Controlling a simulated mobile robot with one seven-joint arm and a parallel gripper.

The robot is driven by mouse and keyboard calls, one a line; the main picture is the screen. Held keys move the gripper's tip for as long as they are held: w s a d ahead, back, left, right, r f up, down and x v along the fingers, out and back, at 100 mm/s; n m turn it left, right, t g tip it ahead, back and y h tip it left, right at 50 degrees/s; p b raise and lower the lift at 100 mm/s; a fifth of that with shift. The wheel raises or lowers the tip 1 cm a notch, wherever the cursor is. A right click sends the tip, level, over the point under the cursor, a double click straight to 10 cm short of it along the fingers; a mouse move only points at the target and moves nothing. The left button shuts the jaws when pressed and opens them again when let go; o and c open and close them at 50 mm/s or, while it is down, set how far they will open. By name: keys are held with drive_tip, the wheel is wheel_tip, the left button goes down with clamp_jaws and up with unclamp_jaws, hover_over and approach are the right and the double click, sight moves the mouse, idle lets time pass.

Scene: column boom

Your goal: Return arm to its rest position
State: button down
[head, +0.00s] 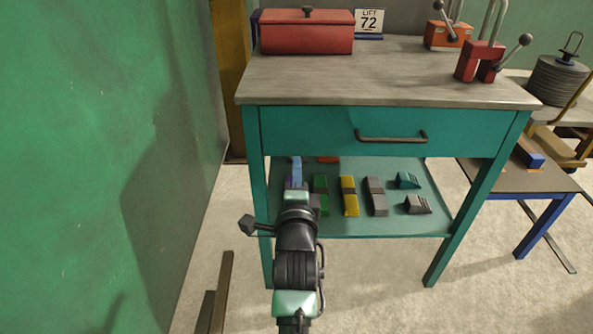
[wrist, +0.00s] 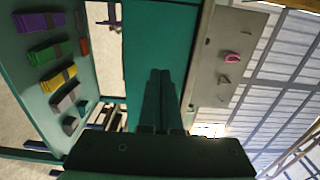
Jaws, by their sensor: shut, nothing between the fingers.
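My gripper (wrist: 160,75) shows in the wrist view with its two dark teal fingers together, shut and empty. In the head view my arm reaches forward from the bottom, and its end is in front of the workbench's lower shelf (head: 400,225), left of centre. The fingertips are hard to make out there. My arm hides part of the shelf's left side. The wrist view is turned on its side, with the shelf on the left and the teal workbench front (wrist: 150,35) behind the fingers.
The shelf holds strapped bundles: green (head: 321,194), yellow (head: 349,196), grey (head: 376,197), and purple (wrist: 38,22). A drawer handle (head: 392,139) sticks out above. A red toolbox (head: 306,37) stands on the bench top. A green wall (head: 90,150) is close on the left.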

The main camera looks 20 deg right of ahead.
drive_tip(key=s+a+r+n+t, duration=0.1)
drive_tip(key=s+a+r+n, duration=0.15)
drive_tip(key=r, duration=0.55)
drive_tip(key=s+a+r+n+t, duration=0.2)
drive_tip(key=r+n, duration=0.1)
drive_tip(key=r, duration=0.5)
drive_tip(key=s+a+r+n+t, duration=0.1)
drive_tip(key=s+a+r+n, duration=0.15)
drive_tip(key=r, duration=0.55)
drive_tip(key=s+a+r+n+t+y, duration=0.35)
drive_tip(key=s+r+n, duration=0.35)
drive_tip(key=s+r, duration=0.25)
drive_tip(key=s+a+r+n+t+y, duration=0.2)
drive_tip(key=s+a+r+n+t, duration=0.15)
drive_tip(key=s+r+n, duration=0.4)
wheel_tip(320, 180, up, 36)
drive_tip(key=m+g+p, duration=0.1)
drive_tip(key=p, duration=3.3)
drive_tip(key=shift+a, duration=0.15)
drive_tip(key=shift+r+h, duration=0.1)
drive_tip(key=shift+h, duration=0.15)
